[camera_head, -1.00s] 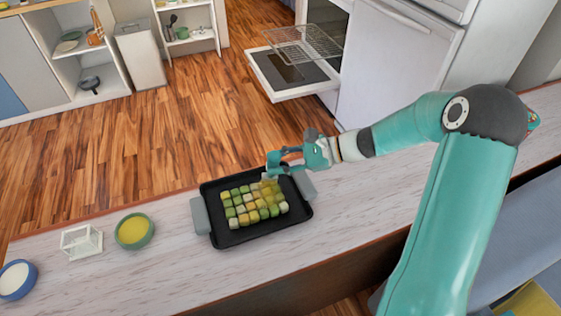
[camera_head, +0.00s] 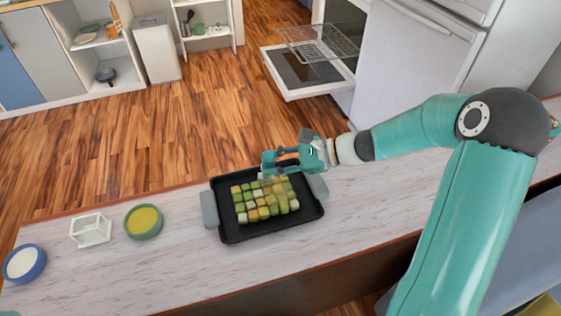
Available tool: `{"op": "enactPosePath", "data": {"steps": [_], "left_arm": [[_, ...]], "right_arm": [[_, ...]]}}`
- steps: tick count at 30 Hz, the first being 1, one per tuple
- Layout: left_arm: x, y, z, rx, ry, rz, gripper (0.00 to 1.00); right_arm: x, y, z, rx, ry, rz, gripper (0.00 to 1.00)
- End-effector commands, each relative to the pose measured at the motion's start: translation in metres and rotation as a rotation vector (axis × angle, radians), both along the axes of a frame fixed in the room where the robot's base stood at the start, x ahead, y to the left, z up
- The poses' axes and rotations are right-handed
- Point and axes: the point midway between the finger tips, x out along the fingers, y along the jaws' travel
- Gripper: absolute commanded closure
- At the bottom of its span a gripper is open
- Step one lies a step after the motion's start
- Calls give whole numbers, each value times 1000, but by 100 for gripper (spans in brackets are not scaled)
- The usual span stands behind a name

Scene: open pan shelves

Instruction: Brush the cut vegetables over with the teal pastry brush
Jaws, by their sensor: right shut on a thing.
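The cut vegetables (camera_head: 262,204), green, yellow and pale cubes, lie in rows in a black tray (camera_head: 232,235) with grey handles on the counter. My right gripper (camera_head: 270,163) is over the far right part of the tray, shut on the teal pastry brush (camera_head: 278,180). The brush is small and blurred, largely hidden by the gripper; its bristle end seems to be at the far right cubes, and I cannot tell whether it touches them.
A green bowl of yellow liquid (camera_head: 144,221), a small white open frame (camera_head: 91,230) and a blue bowl with white contents (camera_head: 24,263) stand left of the tray. The counter (camera_head: 180,262) in front is clear. An oven with its door open (camera_head: 308,78) is beyond.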

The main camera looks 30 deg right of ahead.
Motion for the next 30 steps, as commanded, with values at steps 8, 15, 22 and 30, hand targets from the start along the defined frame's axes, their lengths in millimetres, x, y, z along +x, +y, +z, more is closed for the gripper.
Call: {"op": "enactPosePath", "data": {"steps": [8,15,22,30], "left_arm": [[0,0,-1,0,0,0,60],[0,0,-5,0,0,0,60],[0,0,-12,0,0,0,60],[0,0,-12,0,0,0,60]], "right_arm": [[1,2,0,0,2,-1,100],[-6,6,-1,0,2,-1,100],[-21,15,-1,0,1,-1,100],[-24,17,0,0,2,-1,100]]}}
